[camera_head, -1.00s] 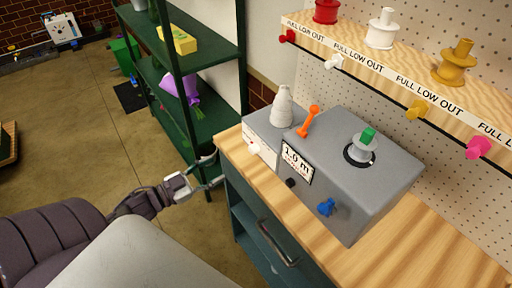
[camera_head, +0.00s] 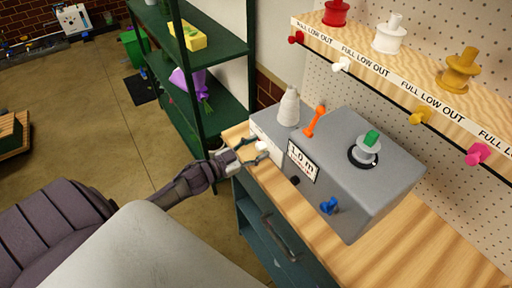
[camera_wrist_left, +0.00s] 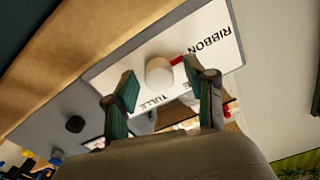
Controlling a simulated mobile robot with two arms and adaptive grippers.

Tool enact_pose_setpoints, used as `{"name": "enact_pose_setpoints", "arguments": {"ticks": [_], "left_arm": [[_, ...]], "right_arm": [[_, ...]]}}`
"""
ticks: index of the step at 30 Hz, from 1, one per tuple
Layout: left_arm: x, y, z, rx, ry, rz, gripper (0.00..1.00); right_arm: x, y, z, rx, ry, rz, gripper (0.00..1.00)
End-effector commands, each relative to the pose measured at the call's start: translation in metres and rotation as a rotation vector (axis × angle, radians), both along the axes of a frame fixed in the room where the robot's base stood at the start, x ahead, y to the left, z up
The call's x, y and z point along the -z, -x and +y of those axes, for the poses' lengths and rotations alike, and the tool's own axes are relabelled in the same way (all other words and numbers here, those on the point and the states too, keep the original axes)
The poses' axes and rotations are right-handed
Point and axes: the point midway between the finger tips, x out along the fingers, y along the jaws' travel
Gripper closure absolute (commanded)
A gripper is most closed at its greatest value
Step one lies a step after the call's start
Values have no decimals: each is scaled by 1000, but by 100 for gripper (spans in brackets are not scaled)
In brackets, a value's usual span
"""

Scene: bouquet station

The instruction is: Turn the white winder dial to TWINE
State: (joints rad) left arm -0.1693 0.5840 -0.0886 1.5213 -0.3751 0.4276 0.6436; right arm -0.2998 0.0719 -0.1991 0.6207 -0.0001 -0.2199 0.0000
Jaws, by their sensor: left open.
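The white winder dial (camera_head: 262,146) is a round knob on the left part of the grey winder (camera_head: 375,180). In the left wrist view the dial (camera_wrist_left: 159,73) sits on a white plate (camera_wrist_left: 211,22) lettered RIBBON and TULLE; a third word is mostly hidden by a finger. A red mark (camera_wrist_left: 177,61) beside the dial lies towards RIBBON. My left gripper (camera_head: 260,151) is open at the dial; in its wrist view the fingertips (camera_wrist_left: 160,83) flank the dial without closing on it. I cannot tell whether they touch it. My right gripper is not in view.
The winder also bears a white cone (camera_head: 288,107), an orange lever (camera_head: 314,120), a 1.0 m display (camera_head: 303,160), a blue knob (camera_head: 329,206) and a spool holder (camera_head: 367,152). A spool shelf (camera_head: 390,72) runs behind. A green rack (camera_head: 195,80) stands at left.

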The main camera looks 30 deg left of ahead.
Motion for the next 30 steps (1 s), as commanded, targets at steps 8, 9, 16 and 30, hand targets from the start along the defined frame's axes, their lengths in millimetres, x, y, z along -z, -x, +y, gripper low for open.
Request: {"name": "enact_pose_setpoints", "arguments": {"ticks": [8,9,16,30], "left_arm": [[0,0,0,0,0,0,75],[0,0,0,0,0,0,81],[0,0,0,0,-1,0,100],[1,1,0,0,-171,-72,100]], "right_arm": [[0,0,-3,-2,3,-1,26],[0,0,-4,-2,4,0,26],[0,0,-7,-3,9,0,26],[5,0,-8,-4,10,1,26]]}}
